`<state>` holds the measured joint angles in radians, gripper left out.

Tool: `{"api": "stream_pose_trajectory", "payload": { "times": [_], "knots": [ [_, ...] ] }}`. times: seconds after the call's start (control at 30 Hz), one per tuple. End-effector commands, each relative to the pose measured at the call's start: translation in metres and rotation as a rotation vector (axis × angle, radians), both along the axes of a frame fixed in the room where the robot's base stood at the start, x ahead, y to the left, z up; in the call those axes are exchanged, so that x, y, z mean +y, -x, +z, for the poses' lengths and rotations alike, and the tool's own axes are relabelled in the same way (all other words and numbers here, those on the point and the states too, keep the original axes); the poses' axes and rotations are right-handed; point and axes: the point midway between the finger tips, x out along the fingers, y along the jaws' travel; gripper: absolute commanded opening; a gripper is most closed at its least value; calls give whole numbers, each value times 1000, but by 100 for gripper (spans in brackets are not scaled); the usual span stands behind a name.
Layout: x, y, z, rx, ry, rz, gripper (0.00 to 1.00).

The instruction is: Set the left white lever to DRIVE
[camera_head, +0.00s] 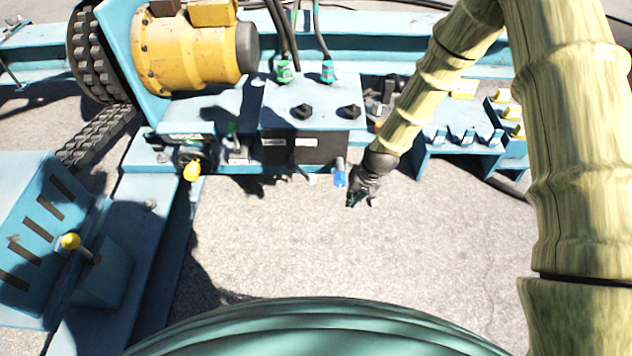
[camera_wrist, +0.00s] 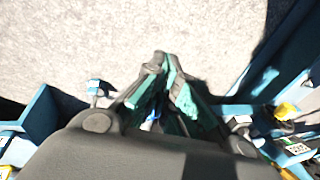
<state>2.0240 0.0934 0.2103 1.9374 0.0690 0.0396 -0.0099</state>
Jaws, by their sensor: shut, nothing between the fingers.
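A small white lever end (camera_head: 312,179) seems to stick out below the front of the dark control box (camera_head: 305,150); it is too small to tell its setting. Beside it on the right is a lever with a blue tip (camera_head: 340,178). My gripper (camera_head: 359,201) hangs just right of the blue tip and in front of the box, with its fingers shut and empty. In the wrist view the closed fingertips (camera_wrist: 163,60) are over bare ground, and a bit of blue shows behind the fingers. Any DRIVE marking is unreadable.
A yellow-knobbed lever (camera_head: 191,171) stands left of the box, and another yellow knob (camera_head: 71,241) is on the slotted blue console (camera_head: 40,225). Hoses and a yellow motor (camera_head: 185,50) are behind. A blue bracket row (camera_head: 465,137) lies right. The grey ground (camera_head: 330,250) in front is clear.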

Motion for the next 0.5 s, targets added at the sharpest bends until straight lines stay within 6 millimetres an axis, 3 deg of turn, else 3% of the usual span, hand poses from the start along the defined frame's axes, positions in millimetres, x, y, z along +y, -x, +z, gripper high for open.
{"api": "stream_pose_trajectory", "payload": {
  "times": [0.03,0.3,0.5],
  "knots": [
    [7,-20,-11,-12,-14,0,0],
    [38,-101,4,-49,-81,13,0],
    [54,-138,23,-65,-119,24,0]
  ]
}}
